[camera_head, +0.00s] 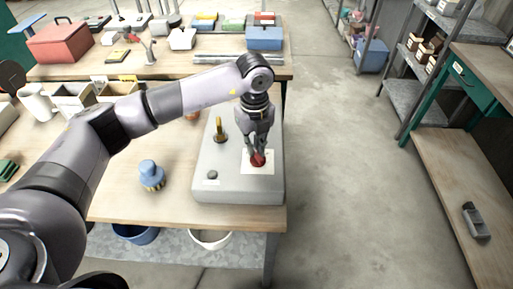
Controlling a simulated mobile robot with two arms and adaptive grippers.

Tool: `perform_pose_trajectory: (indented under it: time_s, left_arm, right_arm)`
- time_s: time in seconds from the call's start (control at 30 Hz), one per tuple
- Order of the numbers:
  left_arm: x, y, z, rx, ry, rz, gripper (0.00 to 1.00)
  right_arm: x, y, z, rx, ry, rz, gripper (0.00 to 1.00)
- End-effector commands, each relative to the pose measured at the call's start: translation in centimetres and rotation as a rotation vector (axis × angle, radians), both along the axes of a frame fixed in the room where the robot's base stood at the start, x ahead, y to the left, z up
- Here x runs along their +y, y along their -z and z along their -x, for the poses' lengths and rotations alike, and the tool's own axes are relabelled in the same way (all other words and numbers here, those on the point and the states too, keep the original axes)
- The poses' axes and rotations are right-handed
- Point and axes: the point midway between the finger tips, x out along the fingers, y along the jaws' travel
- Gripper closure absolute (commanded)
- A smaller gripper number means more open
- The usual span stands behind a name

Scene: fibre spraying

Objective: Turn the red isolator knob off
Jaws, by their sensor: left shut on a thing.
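The red isolator knob (258,159) sits on a pale plate (247,167) on top of a grey control box (238,184). The box stands at the right end of a wooden workbench. My left gripper (258,150) points down from above with its fingers closed around the knob. The fingers hide part of the knob, and its exact angle cannot be told. My right gripper is not in view.
A brass-coloured lever (220,131) and a small dark button (213,174) are also on the box. A blue-topped object (151,175) stands left of it. A second bench (180,48) is behind. Open floor (345,170) lies to the right.

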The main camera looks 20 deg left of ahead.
Motion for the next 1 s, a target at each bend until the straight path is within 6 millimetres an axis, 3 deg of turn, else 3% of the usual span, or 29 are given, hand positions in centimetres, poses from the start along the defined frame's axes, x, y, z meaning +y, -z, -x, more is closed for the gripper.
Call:
perform_pose_trajectory:
  time_s: [0.4,0.97,1.0]
  left_arm:
    - [0.26,-0.1,0.18,-0.004,-0.193,0.001,1.0]
    - [0.29,-0.18,0.21,-0.004,-0.223,0.001,1.0]
    - [0.29,-0.18,0.21,-0.004,-0.223,0.001,0.88]
  right_arm:
    - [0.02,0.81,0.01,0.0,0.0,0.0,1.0]
    - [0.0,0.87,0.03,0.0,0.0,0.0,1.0]
    - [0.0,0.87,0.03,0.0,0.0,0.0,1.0]
